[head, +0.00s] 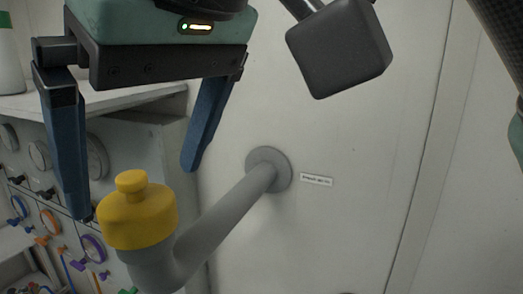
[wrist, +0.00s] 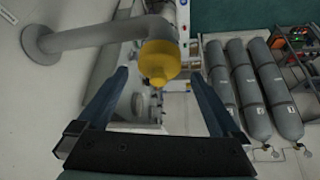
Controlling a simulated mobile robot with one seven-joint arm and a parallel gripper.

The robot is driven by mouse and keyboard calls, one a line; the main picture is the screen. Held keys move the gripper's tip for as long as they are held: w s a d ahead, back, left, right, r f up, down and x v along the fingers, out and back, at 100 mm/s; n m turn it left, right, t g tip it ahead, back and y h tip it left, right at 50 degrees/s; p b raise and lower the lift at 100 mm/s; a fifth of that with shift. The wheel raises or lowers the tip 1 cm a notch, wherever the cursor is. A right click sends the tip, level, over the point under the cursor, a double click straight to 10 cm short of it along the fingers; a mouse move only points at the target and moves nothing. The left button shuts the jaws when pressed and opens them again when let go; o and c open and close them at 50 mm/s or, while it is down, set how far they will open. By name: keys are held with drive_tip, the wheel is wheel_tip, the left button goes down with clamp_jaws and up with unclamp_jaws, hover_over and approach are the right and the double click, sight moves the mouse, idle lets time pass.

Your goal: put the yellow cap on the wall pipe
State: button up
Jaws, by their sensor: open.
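The yellow cap (head: 138,215) sits on the upturned end of the grey wall pipe (head: 222,220), with its small knob upward. It looks upright and seated on the pipe mouth. The wrist view also shows the cap (wrist: 158,62) at the end of the pipe (wrist: 90,38). My gripper (head: 138,195) has its two blue fingers spread wide, above and around the cap in the head view. In the wrist view, a gap shows between the cap and each finger (wrist: 158,85). Nothing is held. The joint under the cap's rim is hard to see.
A gauge panel (head: 60,185) with coloured knobs stands at the left, under a pale shelf top (head: 110,101). The pipe's round flange (head: 270,168) is fixed to the white wall (head: 345,225), beside a small label (head: 316,181). Grey cylinders (wrist: 270,95) lie right in the wrist view.

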drive_tip(key=p+v, duration=0.6)
drive_tip(key=v, duration=0.3)
drive_tip(key=w+a+t+y+b, duration=0.1)
drive_tip(key=w+a+f+t+y+b, duration=0.1)
drive_tip(key=a, duration=0.1)
drive_tip(key=w+a+f+y+b, duration=0.1)
drive_tip(key=w+a+b, duration=0.1)
drive_tip(key=shift+f+t, duration=0.15)
drive_tip(key=shift+t, duration=0.25)
drive_tip(key=shift+w+a+t+y+b, duration=0.9)
drive_tip(key=shift+w+t+y+b, duration=0.1)
drive_tip(key=shift+w+y, duration=0.2)
drive_tip(key=w+d+m+t+b, duration=0.3)
drive_tip(key=d+m+t+b, duration=0.4)
drive_tip(key=t, duration=0.6)
drive_tip(key=s+d+f+m+t+h+b, duration=0.4)
drive_tip(key=s+d+f+t+h, duration=0.1)
drive_tip(key=h, duration=0.5)
drive_tip(key=shift+d+f+t, duration=0.25)
drive_tip(key=shift+d+t, duration=0.35)
drive_tip(key=shift+d, duration=0.05)
